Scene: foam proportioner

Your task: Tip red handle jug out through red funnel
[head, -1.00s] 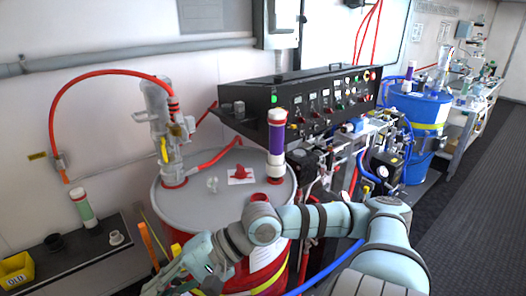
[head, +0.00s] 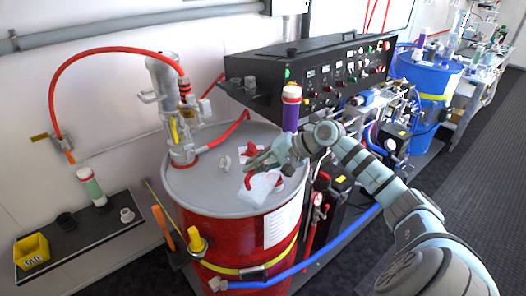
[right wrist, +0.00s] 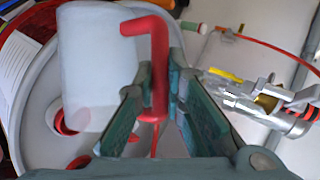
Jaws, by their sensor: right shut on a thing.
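My right gripper (head: 262,161) is over the lid of the red drum, shut on the red handle (head: 248,181) of a whitish translucent jug (head: 260,190). The jug looks tilted in the head view. In the right wrist view the red handle (right wrist: 158,70) stands between the two fingers, with the jug (right wrist: 97,65) to its left. A red ring-shaped part (right wrist: 58,122) on the lid shows beside the jug and is partly hidden by it; I cannot tell whether it is the red funnel. My left gripper is out of view.
The drum (head: 225,238) carries a grey pump (head: 172,105) at its left. A small red piece (head: 252,149) lies on the lid behind my gripper. A purple tube (head: 290,115) stands close behind my gripper. A black control panel (head: 300,75) is beyond it.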

